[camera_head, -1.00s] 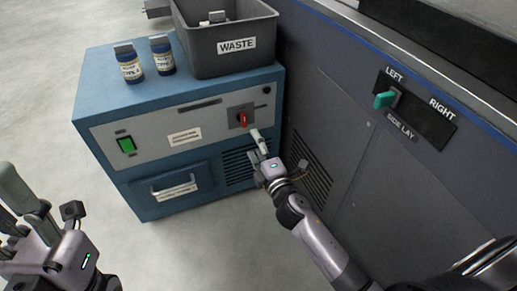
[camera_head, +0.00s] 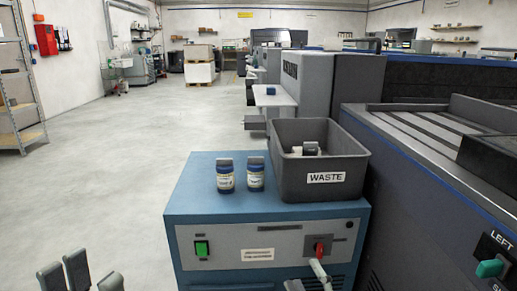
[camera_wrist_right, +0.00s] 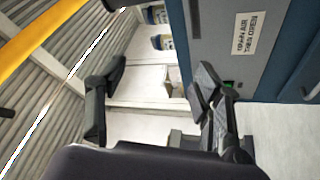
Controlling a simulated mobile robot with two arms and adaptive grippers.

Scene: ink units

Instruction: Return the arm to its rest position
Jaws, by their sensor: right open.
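My right gripper (camera_wrist_right: 160,85) is open in the right wrist view, its two dark fingers apart with nothing held between them. In the head view its pale finger (camera_head: 319,270) shows at the bottom edge, just below the red rotary knob (camera_head: 319,249) on the blue cabinet (camera_head: 200,204). I cannot tell whether it touches the knob. Most of my right arm is out of the head view. My left gripper (camera_head: 63,275) shows only its fingertips at the bottom left, over the floor and away from the cabinet. Its grip state is unclear.
Two blue-labelled jars (camera_head: 225,178) and a grey WASTE bin (camera_head: 326,190) stand on the cabinet. A green switch (camera_head: 202,248) is on its front. The dark machine with the teal LEFT lever (camera_head: 490,268) borders the right. Open floor (camera_head: 110,190) lies left.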

